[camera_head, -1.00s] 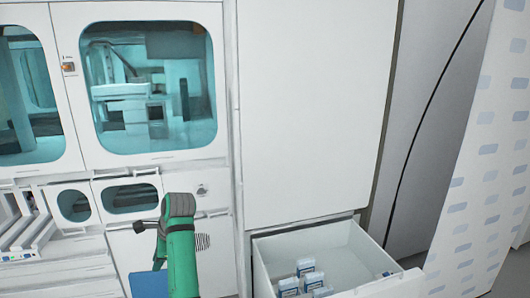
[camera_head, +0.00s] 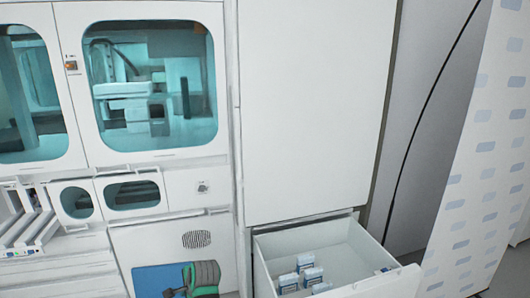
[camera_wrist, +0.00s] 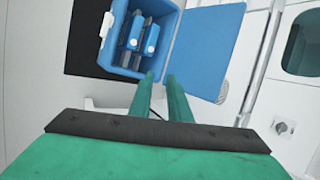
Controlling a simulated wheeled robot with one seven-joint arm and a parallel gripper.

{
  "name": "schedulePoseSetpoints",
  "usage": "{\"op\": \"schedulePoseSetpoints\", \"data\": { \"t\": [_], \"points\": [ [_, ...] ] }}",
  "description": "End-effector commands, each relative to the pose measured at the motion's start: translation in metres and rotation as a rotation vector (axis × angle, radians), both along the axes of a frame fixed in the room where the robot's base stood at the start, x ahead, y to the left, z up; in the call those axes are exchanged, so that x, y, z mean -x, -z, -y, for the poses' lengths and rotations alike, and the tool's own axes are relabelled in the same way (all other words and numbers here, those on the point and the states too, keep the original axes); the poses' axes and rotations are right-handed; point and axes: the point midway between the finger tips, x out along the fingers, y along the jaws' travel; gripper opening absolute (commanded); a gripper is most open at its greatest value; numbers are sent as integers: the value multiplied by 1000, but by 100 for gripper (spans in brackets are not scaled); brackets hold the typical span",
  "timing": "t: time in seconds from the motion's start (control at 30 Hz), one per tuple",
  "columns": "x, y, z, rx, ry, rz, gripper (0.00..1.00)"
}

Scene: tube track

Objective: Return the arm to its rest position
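My gripper (camera_wrist: 160,80) shows in the wrist view as two green fingers with a narrow empty gap between them, so it is open and holds nothing. Beyond the fingertips is an open blue box (camera_wrist: 111,62) with several blue and dark items inside. In the head view only a green and grey part of my arm (camera_head: 203,277) shows at the bottom edge, left of the open drawer. The gripper itself is out of that view.
An open white drawer (camera_head: 345,235) with several small blue-and-white boxes (camera_head: 306,262) juts out at lower right. A white cabinet with teal windows (camera_head: 155,90) stands behind my arm. A blue panel (camera_head: 152,279) lies beside my arm, low in the head view.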

Motion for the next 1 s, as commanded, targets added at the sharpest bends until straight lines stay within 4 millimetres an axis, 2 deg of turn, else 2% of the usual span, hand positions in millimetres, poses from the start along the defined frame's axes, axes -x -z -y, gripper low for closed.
{"op": "schedulePoseSetpoints", "data": {
  "t": [0.03,0.2,0.37,0.5,0.73,1.0],
  "points": [
    [7,23,11,13,-4,25,17],
    [29,78,43,61,-29,132,17],
    [57,121,74,117,-57,231,17],
    [87,151,101,176,-82,316,17],
    [144,185,143,286,-131,450,17],
    [222,200,186,434,-196,595,17]
  ]
}}
